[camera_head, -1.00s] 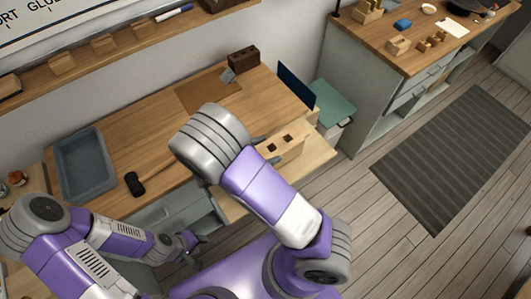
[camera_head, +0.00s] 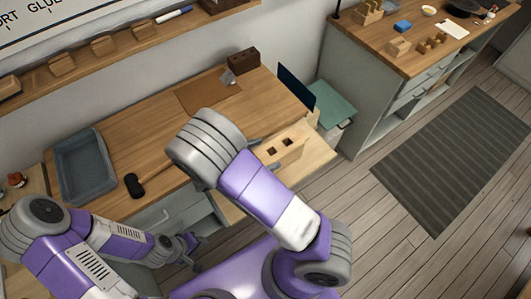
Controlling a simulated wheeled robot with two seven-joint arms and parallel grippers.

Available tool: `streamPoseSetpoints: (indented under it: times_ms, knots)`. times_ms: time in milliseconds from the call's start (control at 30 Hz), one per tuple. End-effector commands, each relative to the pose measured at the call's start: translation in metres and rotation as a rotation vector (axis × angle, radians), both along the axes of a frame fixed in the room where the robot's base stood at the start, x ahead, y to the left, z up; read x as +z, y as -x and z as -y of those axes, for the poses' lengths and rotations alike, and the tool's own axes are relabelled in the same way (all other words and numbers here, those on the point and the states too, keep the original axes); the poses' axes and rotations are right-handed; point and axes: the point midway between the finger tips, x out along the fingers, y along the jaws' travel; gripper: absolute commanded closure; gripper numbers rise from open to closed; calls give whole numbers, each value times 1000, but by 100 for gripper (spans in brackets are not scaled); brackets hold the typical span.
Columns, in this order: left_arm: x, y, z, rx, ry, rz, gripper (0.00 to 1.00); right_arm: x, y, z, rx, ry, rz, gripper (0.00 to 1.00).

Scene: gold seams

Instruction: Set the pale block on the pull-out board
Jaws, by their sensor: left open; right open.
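The pale block (camera_head: 290,144), a light wooden piece with dark square holes in its top, is at the pull-out board (camera_head: 318,157) on the right side of the bench. It looks upright and resting on the board, but its lower left part is hidden by my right arm. My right gripper (camera_head: 257,143) is mostly hidden behind its own wrist; a grey finger shows just left of the block, apparently apart from it. It is open. My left gripper (camera_head: 191,245) is open and empty, low in front of the bench drawers, far from the block.
A dark upright panel (camera_head: 297,88) and green-topped bin (camera_head: 333,103) stand beyond the board.

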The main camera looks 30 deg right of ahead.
Motion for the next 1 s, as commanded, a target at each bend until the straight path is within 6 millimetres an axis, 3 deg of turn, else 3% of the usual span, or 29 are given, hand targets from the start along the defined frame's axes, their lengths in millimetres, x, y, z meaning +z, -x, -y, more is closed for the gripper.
streamPoseSetpoints:
  times_ms: [300,500,700,1000]
  knots:
    - [15,0,0,0,0,0,57,28,5,-63,4,-3,1,0]
    - [20,0,0,0,0,0,57,39,7,-92,1,-1,0,0]
    - [21,0,0,0,0,0,57,43,8,-102,1,0,-2,0]
    - [21,0,0,0,0,0,57,43,8,-103,0,0,-1,0]
